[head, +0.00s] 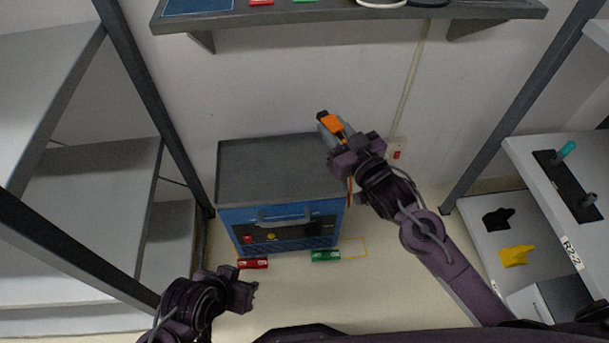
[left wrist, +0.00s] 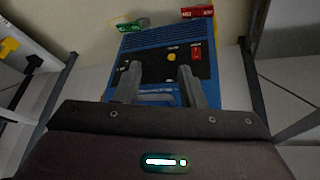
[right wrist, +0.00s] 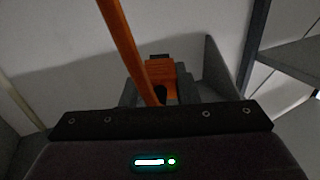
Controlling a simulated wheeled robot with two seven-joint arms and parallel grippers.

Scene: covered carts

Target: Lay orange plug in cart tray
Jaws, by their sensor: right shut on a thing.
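The orange plug (head: 334,125) is between the fingers of my right gripper (head: 328,128), beyond the upper right corner of the cart in the head view. In the right wrist view the plug (right wrist: 161,76) sits between the fingers, its orange cable (right wrist: 122,42) crossing in front. The blue cart (head: 278,232) has a grey, empty-looking top tray (head: 275,170). My left gripper (head: 250,290) is low in front of the cart. In the left wrist view its fingers (left wrist: 161,82) are apart and empty, with the cart's front panel (left wrist: 160,62) beyond.
A red tag (head: 253,264) and a green tag (head: 325,256) lie at the cart's foot. Above is a wall shelf (head: 350,14). Shelving stands left and right; the right one holds a yellow object (head: 516,256) and a black object (head: 497,218). A wall socket (head: 397,153) is behind.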

